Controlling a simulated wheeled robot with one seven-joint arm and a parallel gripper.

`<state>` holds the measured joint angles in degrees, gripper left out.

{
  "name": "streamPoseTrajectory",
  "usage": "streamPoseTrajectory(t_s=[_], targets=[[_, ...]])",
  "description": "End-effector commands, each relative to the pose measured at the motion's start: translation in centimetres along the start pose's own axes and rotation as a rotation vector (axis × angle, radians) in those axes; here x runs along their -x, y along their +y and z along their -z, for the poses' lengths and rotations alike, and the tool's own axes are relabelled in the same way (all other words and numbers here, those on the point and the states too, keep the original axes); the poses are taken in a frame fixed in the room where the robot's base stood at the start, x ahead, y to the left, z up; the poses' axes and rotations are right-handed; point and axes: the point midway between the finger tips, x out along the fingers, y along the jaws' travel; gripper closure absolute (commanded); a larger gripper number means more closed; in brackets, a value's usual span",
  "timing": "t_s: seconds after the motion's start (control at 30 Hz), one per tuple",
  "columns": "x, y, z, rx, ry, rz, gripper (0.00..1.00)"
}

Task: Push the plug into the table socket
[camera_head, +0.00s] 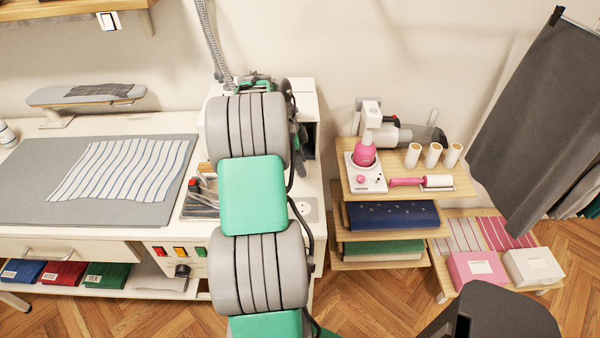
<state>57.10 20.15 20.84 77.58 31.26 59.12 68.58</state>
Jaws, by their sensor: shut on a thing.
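My arm rises from the bottom of the picture and covers the middle of the table. Its far end shows only as dark and green parts above and to the right of the upper grey joint. My gripper's fingers are hidden behind my arm, and I cannot make out the plug. A dark cable runs down along the right side of my arm; I cannot tell whether it belongs to the plug.
Left of my arm are a tool tray (201,199), a grey mat (30,180) with striped cloth (120,170) and an ironing board (85,95). A wooden shelf (390,179) with a pink-white device (365,165) stands right of the table. Wooden floor shows between them.

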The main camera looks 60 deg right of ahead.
Motion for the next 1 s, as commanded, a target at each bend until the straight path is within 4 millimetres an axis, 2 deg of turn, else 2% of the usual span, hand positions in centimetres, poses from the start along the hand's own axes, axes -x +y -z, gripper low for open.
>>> streamPoseTrajectory(t_s=[0.2,0.3,0.5,0.7,1.0], targets=[[4.9,4.8,2.8,-0.003,-0.001,0.004,1.00],[5.7,7.8,3.8,-0.003,-0.001,0.002,1.00],[7.3,11.6,5.3,-0.002,0.000,0.000,1.00],[7.8,13.0,5.9,-0.001,0.000,-0.002,1.00],[7.9,13.0,5.9,0.000,0.000,-0.002,1.00]])
